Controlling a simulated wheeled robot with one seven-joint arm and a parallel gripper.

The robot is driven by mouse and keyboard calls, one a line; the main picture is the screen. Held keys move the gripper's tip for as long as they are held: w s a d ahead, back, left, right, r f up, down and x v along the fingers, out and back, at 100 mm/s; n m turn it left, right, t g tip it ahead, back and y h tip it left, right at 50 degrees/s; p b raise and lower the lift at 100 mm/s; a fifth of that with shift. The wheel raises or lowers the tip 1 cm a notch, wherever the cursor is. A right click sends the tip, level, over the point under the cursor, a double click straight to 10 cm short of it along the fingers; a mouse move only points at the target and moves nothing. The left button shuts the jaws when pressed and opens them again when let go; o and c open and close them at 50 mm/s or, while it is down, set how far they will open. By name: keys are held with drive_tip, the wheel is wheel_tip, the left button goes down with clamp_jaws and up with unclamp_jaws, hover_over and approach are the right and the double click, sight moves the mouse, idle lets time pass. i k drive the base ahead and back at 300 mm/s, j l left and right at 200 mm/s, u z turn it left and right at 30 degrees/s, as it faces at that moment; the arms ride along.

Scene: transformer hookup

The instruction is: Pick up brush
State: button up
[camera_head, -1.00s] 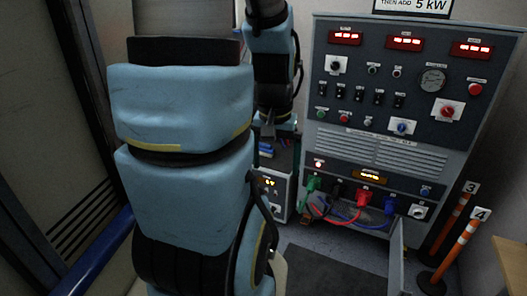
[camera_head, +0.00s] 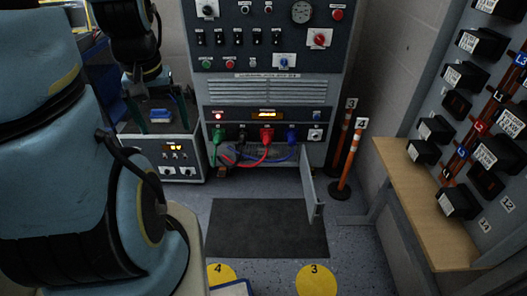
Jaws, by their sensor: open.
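A small blue block-like object, which looks like the brush (camera_head: 160,114), lies on top of a low grey instrument box (camera_head: 172,158) left of the tall control cabinet. My gripper (camera_head: 159,124) points down over the box from above. Its jaws look open, with thin dark fingers showing on the left and right of the blue object. I cannot tell whether a finger touches it. The brush's bristles are not clear at this size.
The control cabinet (camera_head: 270,90) has green, red and blue plugs with cables at its base and an open door panel (camera_head: 308,180). A dark mat (camera_head: 268,226) lies in front. Orange posts (camera_head: 350,155) and a wooden bench (camera_head: 430,200) stand right.

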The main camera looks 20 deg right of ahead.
sight(157, 115)
drive_tip(key=i+j+u, duration=0.2)
drive_tip(key=i+u, duration=0.25)
drive_tip(key=i, duration=0.6)
drive_tip(key=i+l+u, duration=0.15)
drive_tip(key=i+u, duration=0.3)
drive_tip(key=i, duration=0.6)
